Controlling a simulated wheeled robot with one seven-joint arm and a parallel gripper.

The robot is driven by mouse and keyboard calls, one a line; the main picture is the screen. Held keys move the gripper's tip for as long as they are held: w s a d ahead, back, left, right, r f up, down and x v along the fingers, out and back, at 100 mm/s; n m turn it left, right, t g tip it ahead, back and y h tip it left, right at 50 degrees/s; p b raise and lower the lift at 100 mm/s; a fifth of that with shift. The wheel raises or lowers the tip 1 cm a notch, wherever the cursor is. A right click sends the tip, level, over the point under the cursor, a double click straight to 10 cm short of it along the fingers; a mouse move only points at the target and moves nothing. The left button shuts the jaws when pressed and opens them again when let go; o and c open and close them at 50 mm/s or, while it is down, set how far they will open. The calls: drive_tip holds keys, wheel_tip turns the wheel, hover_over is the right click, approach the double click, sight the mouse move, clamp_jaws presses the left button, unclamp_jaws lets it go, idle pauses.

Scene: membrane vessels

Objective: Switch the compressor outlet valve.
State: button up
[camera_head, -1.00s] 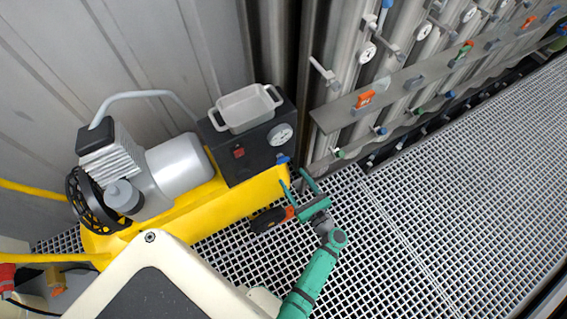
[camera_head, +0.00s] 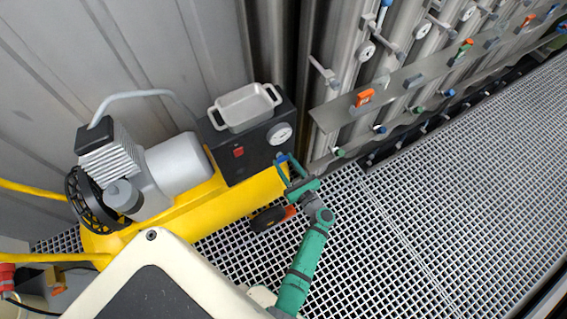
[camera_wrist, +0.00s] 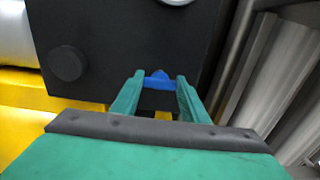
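The compressor (camera_head: 160,175) is a yellow tank with a grey motor and a black box (camera_head: 255,150) with a round gauge. The blue outlet valve handle (camera_wrist: 158,79) sits low on the face of the black box. It also shows in the head view (camera_head: 281,158), partly behind my gripper. I cannot tell how far the fingertips are from the handle in depth.
A grey tray (camera_head: 243,106) stands on the black box. A black and orange object (camera_head: 270,217) lies under the tank's right end. Panels with gauges and small coloured valves (camera_head: 365,97) line the right wall.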

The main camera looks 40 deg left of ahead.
drive_tip(key=shift+d, duration=0.1)
drive_tip(key=shift+c, duration=1.3)
drive_tip(key=shift+d, duration=0.3)
